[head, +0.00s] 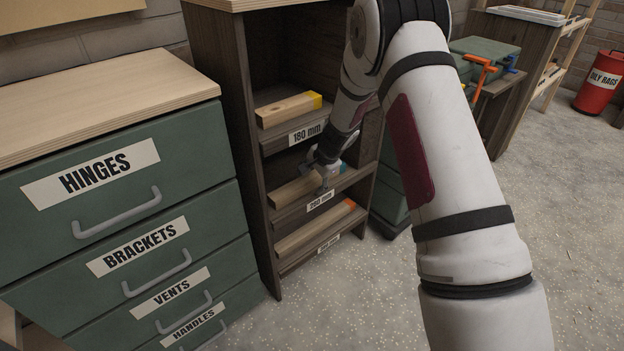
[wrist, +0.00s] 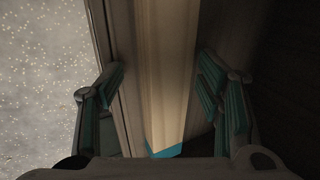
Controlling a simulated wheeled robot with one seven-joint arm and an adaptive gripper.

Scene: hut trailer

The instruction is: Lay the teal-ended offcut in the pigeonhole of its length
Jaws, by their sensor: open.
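The teal-ended offcut (head: 291,191) is a pale wooden bar lying in the middle pigeonhole of a dark wooden rack, above a label that is hard to read. Its teal end is partly behind my gripper (head: 326,174). In the wrist view the offcut (wrist: 163,60) runs lengthwise between my two open fingers, with its teal end (wrist: 165,150) at the bottom. A gap shows on each side, so the fingers are apart from the bar. The middle pigeonhole's front edge (head: 290,213) shows under the bar.
A yellow-ended offcut (head: 288,109) lies in the upper pigeonhole, labelled 180 mm. An orange-ended offcut (head: 315,229) lies in the lowest one. A green drawer cabinet (head: 110,190) stands left of the rack. Speckled floor (head: 375,300) is open in front. A red rag bin (head: 598,82) stands far right.

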